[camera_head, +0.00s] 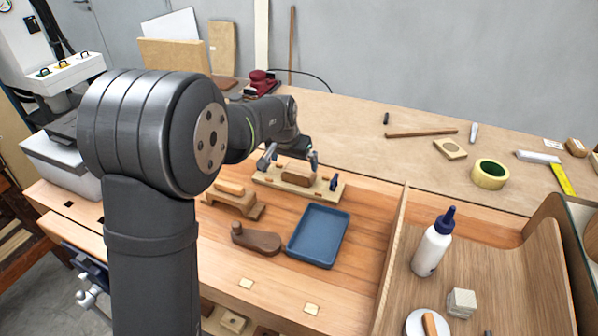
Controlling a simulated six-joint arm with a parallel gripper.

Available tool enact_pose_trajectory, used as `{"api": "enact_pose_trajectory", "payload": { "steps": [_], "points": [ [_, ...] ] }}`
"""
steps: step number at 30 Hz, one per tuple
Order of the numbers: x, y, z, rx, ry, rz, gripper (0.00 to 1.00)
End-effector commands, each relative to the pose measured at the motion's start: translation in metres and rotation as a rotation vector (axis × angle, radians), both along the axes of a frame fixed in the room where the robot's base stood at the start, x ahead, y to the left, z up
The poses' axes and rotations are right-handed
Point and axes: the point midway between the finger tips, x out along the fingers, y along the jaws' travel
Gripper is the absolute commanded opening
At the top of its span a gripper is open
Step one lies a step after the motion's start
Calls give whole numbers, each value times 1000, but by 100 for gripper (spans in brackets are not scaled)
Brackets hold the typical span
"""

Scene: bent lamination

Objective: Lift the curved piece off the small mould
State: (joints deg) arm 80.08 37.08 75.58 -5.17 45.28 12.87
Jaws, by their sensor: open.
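My gripper (290,164) is open, with its two fingers apart above a pale wooden base (325,189) on the bench. A brown block-like piece (297,178) sits on that base, below and between the fingers; I cannot tell whether they touch it. I cannot make out a clear curve in this piece, and the mould under it is hard to tell from the base. To the left stands a wooden form with flared feet (240,205), with a lighter strip (229,187) on top. My arm hides part of the bench's left side.
A blue tray (318,236) and a dark wooden hand tool (256,239) lie in front of the base. A divider (393,245) runs along the right, with a glue bottle (433,243) beyond it. Yellow tape (489,174) lies at the back right.

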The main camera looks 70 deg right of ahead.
Motion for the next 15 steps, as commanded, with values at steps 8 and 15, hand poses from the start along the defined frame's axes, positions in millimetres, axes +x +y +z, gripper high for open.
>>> {"api": "enact_pose_trajectory", "payload": {
  "steps": [8, 15],
  "points": [
    [-1, -7, -17, 0, 0, -1, 100],
    [-4, -20, -45, 2, 0, -1, 100]
  ]
}}
